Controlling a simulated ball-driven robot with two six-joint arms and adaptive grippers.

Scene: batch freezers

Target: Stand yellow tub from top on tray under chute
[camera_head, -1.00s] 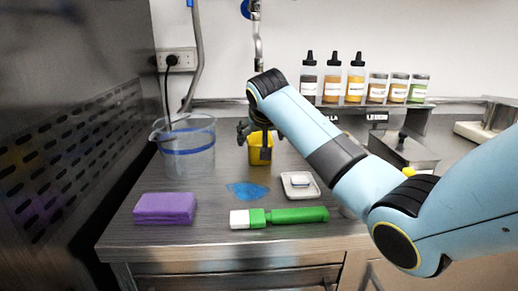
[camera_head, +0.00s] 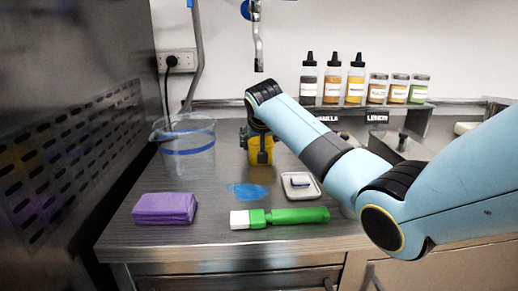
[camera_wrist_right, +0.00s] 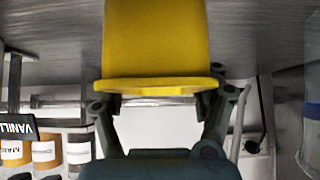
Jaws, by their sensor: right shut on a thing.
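The yellow tub (camera_head: 268,153) is at the back middle of the metal counter, partly hidden by my right gripper (camera_head: 260,147). My right gripper is shut on the tub; its dark fingers reach down over it. In the right wrist view the tub (camera_wrist_right: 156,45) fills the upper middle, with its rim facing the gripper (camera_wrist_right: 158,105) and a finger on each side. I cannot tell whether the tub touches the counter. I cannot make out a tray under a chute in these views. My left gripper is not in view.
A clear jug (camera_head: 187,160) stands left of the tub. Several bottles (camera_head: 332,85) stand on a shelf behind. A vented metal machine (camera_head: 75,130) rises at left.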

